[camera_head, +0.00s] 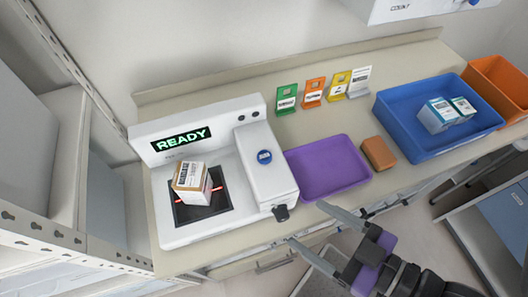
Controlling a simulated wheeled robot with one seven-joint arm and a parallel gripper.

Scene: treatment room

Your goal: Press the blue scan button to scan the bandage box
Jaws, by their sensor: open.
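The white scanner (217,140) stands on the counter at the left, and its display (181,139) reads READY in green. A small white and brown box (193,183), which I take for the bandage box, sits on the scanner's black pad (217,212), with a red light line beside it.
A purple tray (327,185) lies right of the scanner, with a brown block (378,153) beside it. A blue bin (400,118) holds white-and-teal boxes (436,115). An orange bin (500,85) stands far right. Several coloured cards (313,91) stand at the back.

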